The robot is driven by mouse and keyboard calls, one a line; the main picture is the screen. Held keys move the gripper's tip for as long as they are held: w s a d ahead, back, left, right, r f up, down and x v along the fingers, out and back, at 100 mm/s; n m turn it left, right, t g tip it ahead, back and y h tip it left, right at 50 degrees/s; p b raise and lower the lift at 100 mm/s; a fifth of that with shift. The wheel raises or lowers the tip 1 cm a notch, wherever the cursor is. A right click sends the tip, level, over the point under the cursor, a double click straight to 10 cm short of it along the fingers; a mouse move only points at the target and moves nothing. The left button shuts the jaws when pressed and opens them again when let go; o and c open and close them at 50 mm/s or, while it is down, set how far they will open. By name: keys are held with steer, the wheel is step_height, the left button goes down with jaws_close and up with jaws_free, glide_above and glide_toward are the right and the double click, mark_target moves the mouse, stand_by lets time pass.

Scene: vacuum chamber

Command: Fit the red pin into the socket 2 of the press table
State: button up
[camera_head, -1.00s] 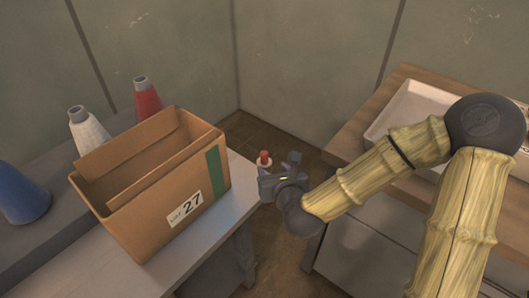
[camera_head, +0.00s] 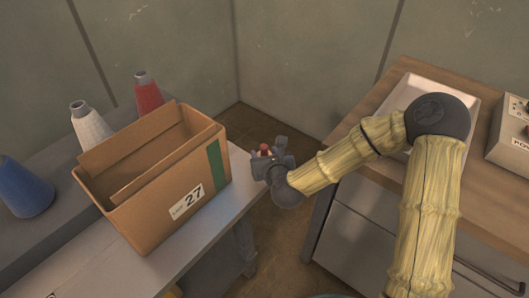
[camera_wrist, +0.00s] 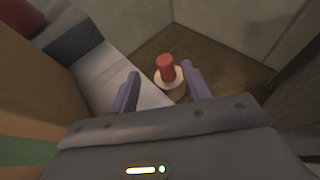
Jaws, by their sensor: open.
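The red pin (camera_wrist: 166,66) stands upright with a pale round flange at its foot in the wrist view. In the head view only its red top (camera_head: 265,149) shows, behind my gripper. My gripper (camera_wrist: 160,71) is open, its two fingers on either side of the pin in the picture, with a visible gap to each. It also shows in the head view (camera_head: 271,155) near the corner of the light table. I cannot tell what the pin rests on, or whether it is fully between the fingertips. No socket 2 can be made out.
A cardboard box (camera_head: 200,178) marked 27 stands on the light table (camera_head: 92,262), left of my gripper. Red, white and blue cones stand behind and left of it. A wooden-topped cabinet (camera_head: 395,180) at right carries a white tray (camera_head: 400,98) and a pale labelled box (camera_head: 509,140).

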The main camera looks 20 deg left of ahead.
mark_target(265, 150)
steer(key=shift+d+f+b+x, duration=0.15)
steer(key=shift+d+b+x, duration=0.05)
steer(key=shift+x, duration=1.1)
steer(key=shift+d+f+b+x, duration=0.1)
steer(key=shift+d+b+x, duration=0.1)
steer(key=shift+x, duration=1.15)
steer(key=shift+w, duration=0.1)
jaws_close()
steer(key=shift+r, duration=0.15)
step_height(265, 150, up, 10)
steer(key=shift+f+p, duration=0.1)
steer(key=shift+p, duration=1.1)
